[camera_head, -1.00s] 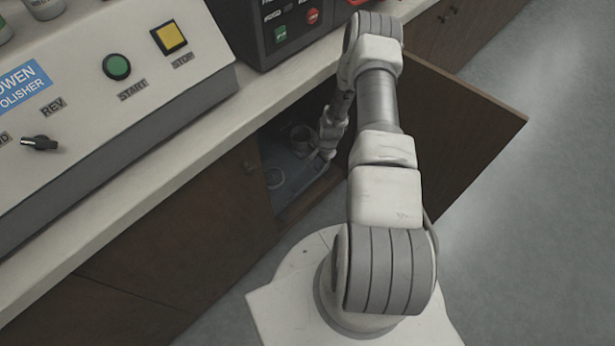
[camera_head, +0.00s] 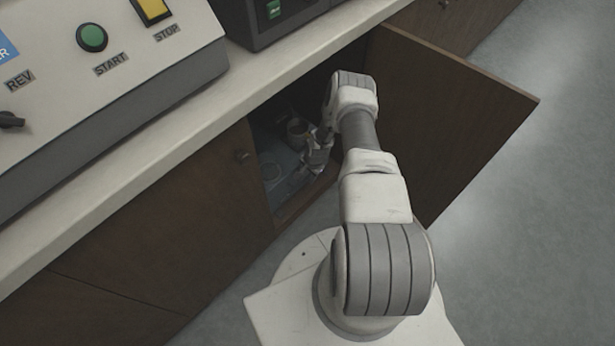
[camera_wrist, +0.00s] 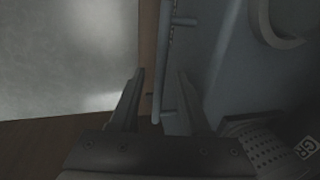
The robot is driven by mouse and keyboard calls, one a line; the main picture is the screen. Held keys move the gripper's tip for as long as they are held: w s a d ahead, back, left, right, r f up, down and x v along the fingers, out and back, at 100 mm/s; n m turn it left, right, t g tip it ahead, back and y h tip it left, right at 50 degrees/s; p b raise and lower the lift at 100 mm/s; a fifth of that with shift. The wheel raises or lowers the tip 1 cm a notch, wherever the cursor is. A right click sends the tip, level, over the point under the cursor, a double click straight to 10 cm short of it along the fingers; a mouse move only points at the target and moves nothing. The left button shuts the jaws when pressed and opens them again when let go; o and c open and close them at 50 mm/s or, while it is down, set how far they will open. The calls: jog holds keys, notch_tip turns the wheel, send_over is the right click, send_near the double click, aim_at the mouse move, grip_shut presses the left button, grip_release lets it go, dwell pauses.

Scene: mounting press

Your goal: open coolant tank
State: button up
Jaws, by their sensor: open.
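The coolant tank (camera_head: 283,176) is a blue-grey box low inside the open cabinet. In the wrist view its top (camera_wrist: 222,55) fills the right side. A thin handle bar (camera_wrist: 164,62) runs along the tank's edge and passes between my fingers in the picture. My gripper (camera_wrist: 160,72) is open, with one finger on each side of the bar in view. I cannot tell whether either finger touches it or how far away it is. In the head view my gripper (camera_head: 308,167) is small and dark over the tank, partly hidden by my wrist.
A round pot (camera_head: 297,131) stands at the tank's back. A perforated part (camera_wrist: 262,152) shows lower right in the wrist view. The open cabinet door (camera_head: 455,110) is right of my arm, the closed door (camera_head: 165,225) left. The counter edge (camera_head: 215,110) overhangs the opening.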

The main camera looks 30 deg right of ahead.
jog(key=shift+f, duration=0.1)
grip_shut()
dwell(1.4)
